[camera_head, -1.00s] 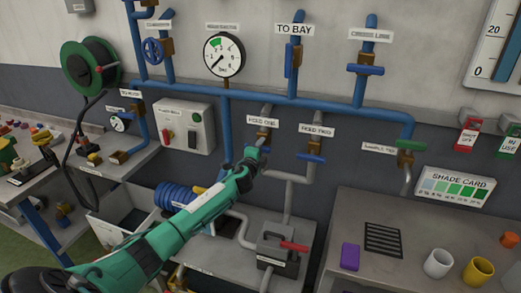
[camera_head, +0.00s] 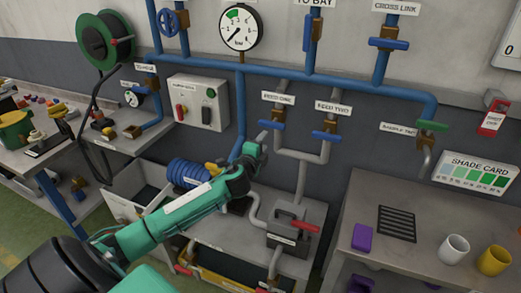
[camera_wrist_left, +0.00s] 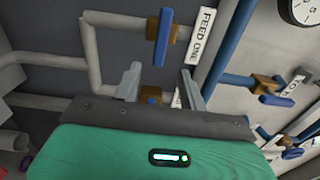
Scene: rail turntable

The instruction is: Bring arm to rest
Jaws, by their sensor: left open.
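My left arm reaches in from the lower left in the head view. Its gripper (camera_head: 257,144) is in front of the wall, a little left of and below the valve labelled FEED ONE (camera_head: 277,118). In the left wrist view the two fingers of the gripper (camera_wrist_left: 160,88) stand apart with nothing held between them. A blue valve handle with a brass body (camera_wrist_left: 150,96) shows behind the gap. The FEED ONE label (camera_wrist_left: 201,37) is just beyond the fingers. My right gripper is not in view.
Blue pipes (camera_head: 280,75) and a gauge (camera_head: 239,27) run along the wall. A grey box with a red lever (camera_head: 297,228) stands below the gripper. A bench at right holds a purple block (camera_head: 362,237), a white cup (camera_head: 453,249) and a yellow cup (camera_head: 494,260).

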